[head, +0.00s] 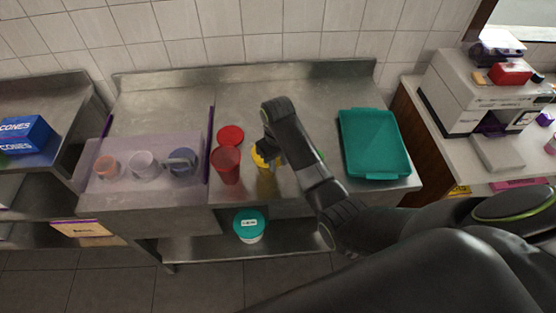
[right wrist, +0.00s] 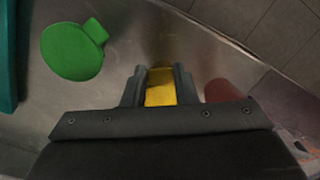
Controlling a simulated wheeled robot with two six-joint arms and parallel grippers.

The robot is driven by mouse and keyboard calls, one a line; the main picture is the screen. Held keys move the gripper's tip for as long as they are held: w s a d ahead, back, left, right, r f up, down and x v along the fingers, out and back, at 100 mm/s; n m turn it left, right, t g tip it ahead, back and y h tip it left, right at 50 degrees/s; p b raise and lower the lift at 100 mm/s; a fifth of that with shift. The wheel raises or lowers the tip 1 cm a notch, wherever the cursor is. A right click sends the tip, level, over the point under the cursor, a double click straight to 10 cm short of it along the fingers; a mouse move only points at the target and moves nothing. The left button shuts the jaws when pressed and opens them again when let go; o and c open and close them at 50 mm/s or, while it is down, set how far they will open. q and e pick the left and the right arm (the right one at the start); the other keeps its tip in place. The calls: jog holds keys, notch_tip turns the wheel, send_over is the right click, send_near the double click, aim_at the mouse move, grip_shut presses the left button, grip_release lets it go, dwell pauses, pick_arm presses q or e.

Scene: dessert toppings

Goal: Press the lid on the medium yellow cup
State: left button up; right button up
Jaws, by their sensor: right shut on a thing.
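My right gripper (head: 268,150) is over the yellow cup (head: 264,165) on the steel counter and hides much of it. In the right wrist view the right gripper (right wrist: 160,88) is shut on a solid yellow piece, which looks like the yellow lid (right wrist: 161,92). Where the lid ends and the cup begins is hidden, so I cannot tell if the lid is seated. My left gripper is not in view.
A red cup (head: 226,168) stands close left of the yellow cup, with a red lid (head: 231,135) behind it. A green tabbed lid (right wrist: 72,52) lies flat nearby. A teal tray (head: 375,145) is at right. A clear bin (head: 100,195) with several cups is at left.

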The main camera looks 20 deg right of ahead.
jog(key=shift+f, duration=0.25)
dwell(0.5)
jog(key=o, duration=1.6)
grip_shut()
dwell(0.6)
jog(key=shift+w+a+b, duration=0.25)
jog(key=shift+w+b, duration=0.15)
jog(key=shift+w, duration=0.6)
jog(key=shift+w+a+b, duration=0.2)
jog(key=shift+w+b, duration=0.25)
jog(key=shift+w, duration=0.55)
jog(key=shift+w+a+b, duration=0.25)
jog(key=shift+w+b, duration=0.15)
jog(key=shift+w, duration=0.6)
